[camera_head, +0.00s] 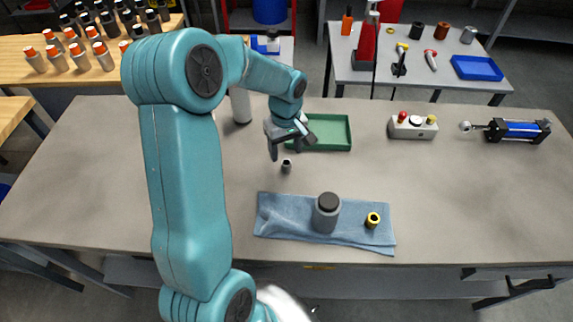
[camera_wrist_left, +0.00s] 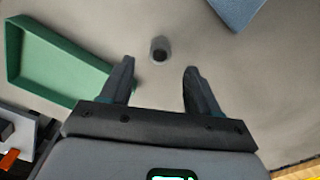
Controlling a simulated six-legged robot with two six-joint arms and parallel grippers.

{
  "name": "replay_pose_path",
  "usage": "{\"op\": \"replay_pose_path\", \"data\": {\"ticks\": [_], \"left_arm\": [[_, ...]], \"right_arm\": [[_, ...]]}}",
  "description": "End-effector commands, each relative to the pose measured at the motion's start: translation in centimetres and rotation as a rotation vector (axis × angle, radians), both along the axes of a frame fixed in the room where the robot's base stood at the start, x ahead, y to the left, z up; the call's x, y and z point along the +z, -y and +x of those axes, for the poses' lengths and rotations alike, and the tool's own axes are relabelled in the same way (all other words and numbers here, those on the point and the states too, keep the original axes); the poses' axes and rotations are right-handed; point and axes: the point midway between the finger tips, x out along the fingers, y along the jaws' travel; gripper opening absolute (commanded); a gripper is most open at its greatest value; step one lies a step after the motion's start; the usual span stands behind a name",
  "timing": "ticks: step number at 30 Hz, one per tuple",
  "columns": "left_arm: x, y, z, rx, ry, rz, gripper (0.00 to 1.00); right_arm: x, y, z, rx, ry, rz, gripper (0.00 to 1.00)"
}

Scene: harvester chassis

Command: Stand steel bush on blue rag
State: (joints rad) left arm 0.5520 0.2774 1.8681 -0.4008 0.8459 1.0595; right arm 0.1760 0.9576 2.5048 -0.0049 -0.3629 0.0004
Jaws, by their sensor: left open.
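The steel bush (camera_head: 286,166) is a small dark grey cylinder standing on the bare table, behind the rag. In the left wrist view the bush (camera_wrist_left: 159,49) lies beyond the fingertips, roughly centred between them. The blue rag (camera_head: 276,210) lies flat near the table's front edge; a corner of the rag (camera_wrist_left: 236,10) shows at the top of the wrist view. My left gripper (camera_head: 286,142) is open and empty, above and just behind the bush, apart from it. My right gripper is not in view.
A green tray (camera_head: 334,133) sits behind the bush. A control box (camera_head: 412,127) and a blue cylinder (camera_head: 520,130) are to the right. The rag's left end is bare.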

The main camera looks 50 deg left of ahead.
Motion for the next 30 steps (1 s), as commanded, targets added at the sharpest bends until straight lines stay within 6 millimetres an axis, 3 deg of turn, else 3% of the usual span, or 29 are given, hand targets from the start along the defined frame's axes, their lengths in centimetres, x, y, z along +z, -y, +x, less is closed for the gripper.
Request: {"op": "replay_pose_path", "data": {"ticks": [8,16,17,22,30], "left_arm": [[-4.2,0.3,0.0,0.001,-0.005,-0.003,0.61],[-4.7,0.3,0.0,0.0,-0.001,-0.001,0.61],[-4.7,0.3,0.0,0.0,-0.001,-0.001,0.58],[-4.7,0.3,0.0,0.0,-0.001,-0.001,0.03],[-4.6,0.2,0.0,0.0,-0.001,-0.001,0.0]], "right_arm": [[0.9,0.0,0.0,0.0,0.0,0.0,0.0],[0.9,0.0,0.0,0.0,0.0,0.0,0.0],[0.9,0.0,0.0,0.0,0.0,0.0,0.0],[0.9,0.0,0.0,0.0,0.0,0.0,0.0],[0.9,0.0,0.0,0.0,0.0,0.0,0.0]]}}
